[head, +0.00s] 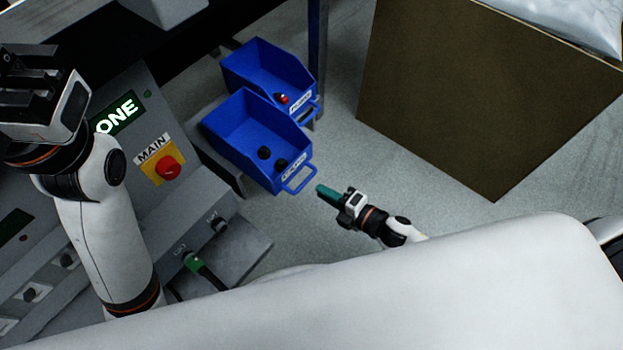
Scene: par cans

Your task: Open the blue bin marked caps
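The blue bin marked caps (237,127) is the nearer of two blue bins, at the centre left of the head view. Its open top shows two round black caps (272,158) inside near the front. A white label and a blue loop handle (299,180) are on its front. My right gripper (325,192) is just right of and below the handle, apart from it in the picture. It appears shut on a teal, elongated object (327,193). My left gripper (32,82) is at the far left over the grey panel, away from the bin; its fingers are dark and foreshortened.
A second blue bin (262,62) with a red item stands behind. A grey control panel (130,85) with a red MAIN button (166,168) lies left. A large brown box (480,95) stands right. Clear grey floor (345,145) lies between bins and box.

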